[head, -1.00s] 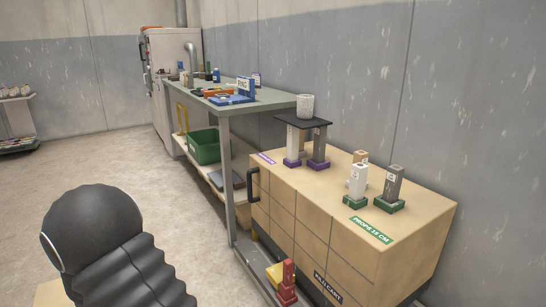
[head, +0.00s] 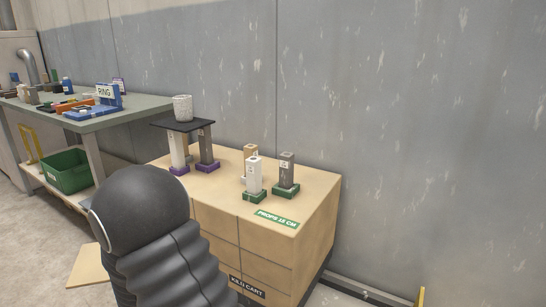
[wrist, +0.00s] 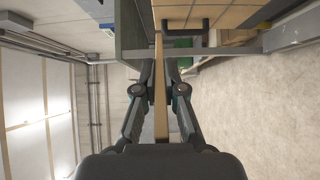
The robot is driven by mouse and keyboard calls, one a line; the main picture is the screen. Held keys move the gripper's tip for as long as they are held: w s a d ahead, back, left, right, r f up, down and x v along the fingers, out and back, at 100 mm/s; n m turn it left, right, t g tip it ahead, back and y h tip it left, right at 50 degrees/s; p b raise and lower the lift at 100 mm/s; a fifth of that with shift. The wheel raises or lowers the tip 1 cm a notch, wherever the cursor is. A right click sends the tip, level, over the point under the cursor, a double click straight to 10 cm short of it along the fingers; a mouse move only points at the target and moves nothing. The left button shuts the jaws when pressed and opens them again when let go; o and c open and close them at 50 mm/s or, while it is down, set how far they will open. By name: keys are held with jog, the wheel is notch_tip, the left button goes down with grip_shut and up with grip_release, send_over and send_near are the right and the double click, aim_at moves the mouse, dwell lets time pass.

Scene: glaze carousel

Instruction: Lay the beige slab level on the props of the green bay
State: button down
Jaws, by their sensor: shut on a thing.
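The beige slab (wrist: 161,110) shows edge-on between the fingers of my gripper (wrist: 160,75) in the wrist view, which is shut on it. In the head view one corner of the slab (head: 88,268) shows left of my arm; the arm hides the rest and the gripper. The green bay is on the kiln cart (head: 310,205), with a green label (head: 276,219) in front. Its props are a white post (head: 253,176), a dark grey post (head: 287,170) and a tan post (head: 250,151) partly behind the white one. They stand upright on green bases, tops bare.
Left of the green bay, a dark slab (head: 176,124) lies on props with purple bases and bears a pale textured cup (head: 183,107). A workbench (head: 135,107) with several items and a green bin (head: 67,171) stand further left. The wall is close behind the cart.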

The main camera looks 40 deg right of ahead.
jog(key=w+d+r+m+g+h+b, duration=0.25)
jog(key=d+r+m+g+h, duration=0.2)
jog(key=d+r, duration=0.5)
jog(key=s+d+r+m+g+h+b, duration=0.3)
jog(key=s+d+r, duration=0.3)
jog(key=d+r, duration=0.45)
jog(key=s+d+r+m+g+h+b, duration=0.35)
jog(key=s+d+r, duration=0.25)
jog(key=d+r, duration=0.4)
jog(key=w+d+f+n+y+b, duration=0.1)
jog(key=w+d+f, duration=0.1)
jog(key=d+f, duration=0.9)
jog(key=shift+d+f, duration=0.25)
jog(key=shift+d, duration=0.6)
jog(key=shift+f+b, duration=0.15)
jog(key=shift+b, duration=0.3)
jog(key=c, duration=1.3)
grip_release()
jog(key=shift+o, duration=0.2)
